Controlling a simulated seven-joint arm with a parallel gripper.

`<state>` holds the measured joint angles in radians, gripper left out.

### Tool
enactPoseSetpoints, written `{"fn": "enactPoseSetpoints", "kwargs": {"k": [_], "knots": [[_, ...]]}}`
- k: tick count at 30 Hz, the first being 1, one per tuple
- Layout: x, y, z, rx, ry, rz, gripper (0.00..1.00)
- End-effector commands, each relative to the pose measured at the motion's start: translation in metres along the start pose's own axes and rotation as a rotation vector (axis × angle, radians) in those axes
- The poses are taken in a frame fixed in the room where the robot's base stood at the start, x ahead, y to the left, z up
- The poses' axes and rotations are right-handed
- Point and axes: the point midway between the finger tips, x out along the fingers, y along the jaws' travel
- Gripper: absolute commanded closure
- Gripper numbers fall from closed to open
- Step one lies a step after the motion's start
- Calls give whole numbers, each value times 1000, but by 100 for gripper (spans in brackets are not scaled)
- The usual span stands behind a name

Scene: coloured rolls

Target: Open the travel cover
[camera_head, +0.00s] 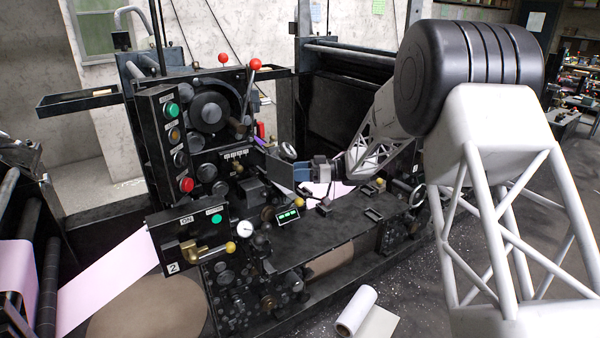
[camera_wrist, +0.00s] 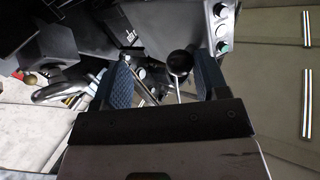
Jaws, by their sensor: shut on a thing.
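My gripper (camera_head: 290,170) reaches in from the right to the middle of the dark machine (camera_head: 335,215). In the wrist view its two blue fingers (camera_wrist: 162,80) stand apart on either side of a lever with a round black knob (camera_wrist: 180,62). The knob lies close to the right finger. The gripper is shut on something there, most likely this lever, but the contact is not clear. I cannot tell which part of the machine is the travel cover; the fingers and arm hide some of the area around the grip.
A button panel (camera_head: 175,147) and a lever with a red ball (camera_head: 255,64) stand left of my gripper. A box with a brass handle (camera_head: 187,250) is at lower left. Pink sheet (camera_head: 100,283) runs at left. A white roll (camera_head: 356,310) lies on the floor.

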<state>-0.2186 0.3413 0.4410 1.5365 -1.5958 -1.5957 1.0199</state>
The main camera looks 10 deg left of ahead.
Motion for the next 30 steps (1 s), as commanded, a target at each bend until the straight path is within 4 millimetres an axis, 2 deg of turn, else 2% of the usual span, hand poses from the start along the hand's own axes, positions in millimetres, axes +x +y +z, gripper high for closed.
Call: {"fn": "enactPoseSetpoints", "kwargs": {"k": [1, 21, 22, 23, 25, 30], "knots": [[7, 2, -12, -16, 2, -1, 75], [7, 2, -14, -18, 3, -1, 76], [7, 2, -14, -18, 3, -1, 35], [8, 2, -14, -18, 3, -1, 39], [7, 1, -14, -18, 3, -1, 34], [6, 1, -13, -16, 3, -1, 37]]}}
